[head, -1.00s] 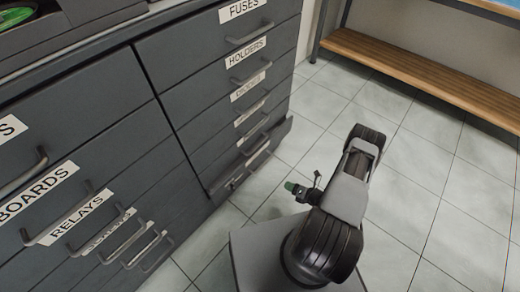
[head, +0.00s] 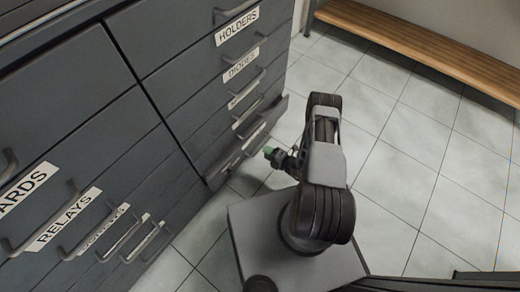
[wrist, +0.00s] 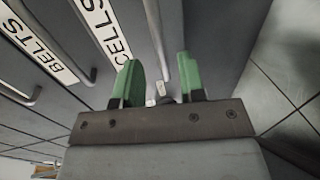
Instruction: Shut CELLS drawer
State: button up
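The CELLS drawer, with its white label (wrist: 103,28), is in the wrist view, its long handle (wrist: 153,35) beside the label. In the head view a low drawer (head: 279,109) in the right-hand column stands out a little from the cabinet face; its label is too small to read. My gripper (wrist: 158,66) has two green fingers spread apart with nothing held between them. It faces the CELLS front, close to the handle; I cannot tell whether it touches. In the head view my gripper (head: 271,154) is small and low beside the protruding drawer.
The dark grey cabinet has other labelled drawers, including HOLDERS (head: 237,27), RELAYS (head: 66,219) and, in the wrist view, BELTS (wrist: 38,45). A wooden bench (head: 420,45) stands along the far wall. The tiled floor (head: 400,165) on the right is clear.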

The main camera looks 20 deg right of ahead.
aim_at(260, 148)
jog(key=shift+b+x, duration=0.55)
jog(key=shift+x, duration=1.95)
jog(key=shift+c, duration=0.4)
grip_shut()
